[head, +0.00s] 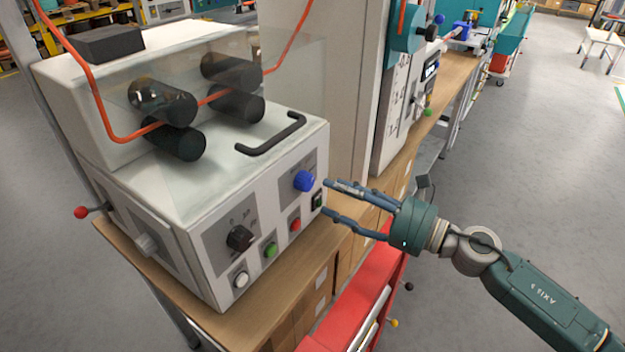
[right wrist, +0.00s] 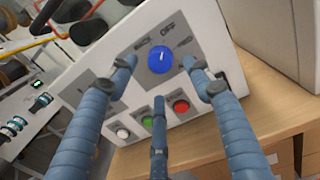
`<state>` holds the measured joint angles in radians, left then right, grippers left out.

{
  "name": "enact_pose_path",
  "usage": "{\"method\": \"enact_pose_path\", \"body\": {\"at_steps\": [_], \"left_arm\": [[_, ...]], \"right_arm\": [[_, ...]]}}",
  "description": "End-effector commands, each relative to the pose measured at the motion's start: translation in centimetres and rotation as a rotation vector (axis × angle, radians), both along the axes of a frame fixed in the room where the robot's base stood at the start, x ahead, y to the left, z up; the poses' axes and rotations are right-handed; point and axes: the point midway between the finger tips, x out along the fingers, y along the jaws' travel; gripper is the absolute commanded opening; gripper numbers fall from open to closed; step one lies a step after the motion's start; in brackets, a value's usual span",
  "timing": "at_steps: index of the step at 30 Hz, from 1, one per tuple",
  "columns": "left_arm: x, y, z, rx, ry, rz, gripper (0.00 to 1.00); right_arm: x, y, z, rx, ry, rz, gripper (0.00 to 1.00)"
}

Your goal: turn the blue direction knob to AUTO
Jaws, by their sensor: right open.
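The blue direction knob (head: 304,181) sits on a grey plate at the upper right of the machine's front panel. In the right wrist view the blue knob (right wrist: 160,62) is ahead, between the spread fingers, with part of the plate's lettering visible above it. My right gripper (head: 330,198) is open and empty, just right of the knob and apart from it. Its three blue fingers (right wrist: 160,95) point toward the panel. The knob's pointer is too small to read surely. My left gripper is not in view.
A black knob (head: 240,238) is left of the blue one. White (head: 240,280), green (head: 270,249) and red (head: 295,224) buttons line the panel below. A black handle (head: 272,135) is on top. The wooden bench (head: 130,252) carries the machine; a red cabinet (head: 350,305) stands below.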

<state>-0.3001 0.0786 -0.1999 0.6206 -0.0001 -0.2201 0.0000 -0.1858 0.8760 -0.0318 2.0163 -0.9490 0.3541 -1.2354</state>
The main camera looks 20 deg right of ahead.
Motion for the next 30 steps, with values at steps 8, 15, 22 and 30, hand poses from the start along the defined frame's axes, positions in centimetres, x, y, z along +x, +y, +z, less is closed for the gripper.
{"method": "enact_pose_path", "body": {"at_steps": [8, 15, 22, 30], "left_arm": [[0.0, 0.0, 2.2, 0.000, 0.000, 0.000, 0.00], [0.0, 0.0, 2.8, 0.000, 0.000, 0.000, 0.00], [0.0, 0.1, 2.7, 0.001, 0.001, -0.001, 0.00], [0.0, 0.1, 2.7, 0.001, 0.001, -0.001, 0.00]], "right_arm": [[3.5, 2.8, 0.5, 0.004, 0.000, -0.002, 0.50], [4.9, 4.0, 0.2, 0.004, 0.000, -0.001, 0.50], [5.0, 4.2, 0.0, 0.002, 0.002, -0.001, 0.50], [4.9, 4.1, 0.0, 0.003, 0.001, -0.002, 0.09]]}}
